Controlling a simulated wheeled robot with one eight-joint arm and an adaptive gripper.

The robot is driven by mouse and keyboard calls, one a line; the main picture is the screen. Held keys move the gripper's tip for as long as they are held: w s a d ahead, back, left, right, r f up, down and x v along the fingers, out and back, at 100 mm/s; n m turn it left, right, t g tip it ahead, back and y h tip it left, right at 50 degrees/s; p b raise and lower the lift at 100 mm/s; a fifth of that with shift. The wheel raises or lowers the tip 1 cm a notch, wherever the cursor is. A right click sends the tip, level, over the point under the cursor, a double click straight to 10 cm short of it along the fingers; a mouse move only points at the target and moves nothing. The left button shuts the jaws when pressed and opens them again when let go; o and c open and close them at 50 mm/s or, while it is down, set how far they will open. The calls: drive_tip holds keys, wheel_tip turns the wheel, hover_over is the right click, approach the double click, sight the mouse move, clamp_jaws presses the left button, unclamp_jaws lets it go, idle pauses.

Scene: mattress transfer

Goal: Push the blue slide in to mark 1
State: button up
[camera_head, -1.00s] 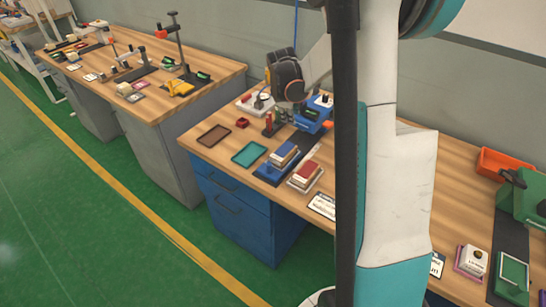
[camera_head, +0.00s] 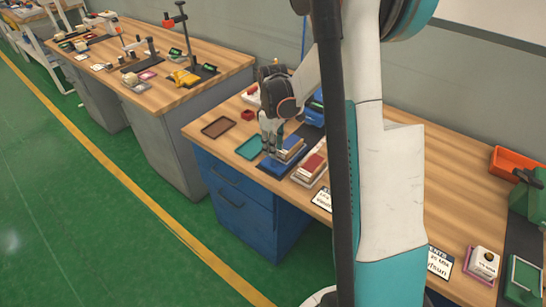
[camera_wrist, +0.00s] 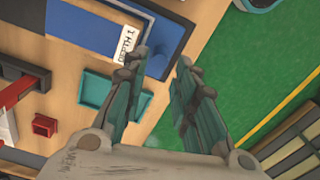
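The blue slide (camera_head: 291,147) sits on a dark blue base (camera_head: 271,168) near the front edge of the wooden table. In the wrist view, a blue frame (camera_wrist: 165,48) with a white label (camera_wrist: 128,45) shows at the top; the mark cannot be read clearly. My gripper (camera_head: 269,151) points down at the left end of the slide. In the wrist view, my gripper's fingers (camera_wrist: 163,58) are apart with nothing between them. I cannot tell whether a finger touches the slide.
A teal tray (camera_head: 248,148) and a brown tray (camera_head: 218,127) lie left of the slide. A small red box (camera_head: 248,115) stands behind them. A red block (camera_head: 312,165) on a pale base stands close on the right. The table's front edge is close.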

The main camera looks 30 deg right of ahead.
sight(291, 141)
drive_tip(key=shift+f+b, duration=0.45)
drive_tip(key=shift+f, duration=1.25)
clamp_jaws()
drive_tip(key=w+d, duration=0.1)
drive_tip(key=d, duration=0.2)
drive_tip(key=w+d, duration=0.1)
drive_tip(key=d, duration=0.2)
drive_tip(key=w+d, duration=0.1)
drive_tip(key=d, duration=0.3)
drive_tip(key=shift+w, duration=0.35)
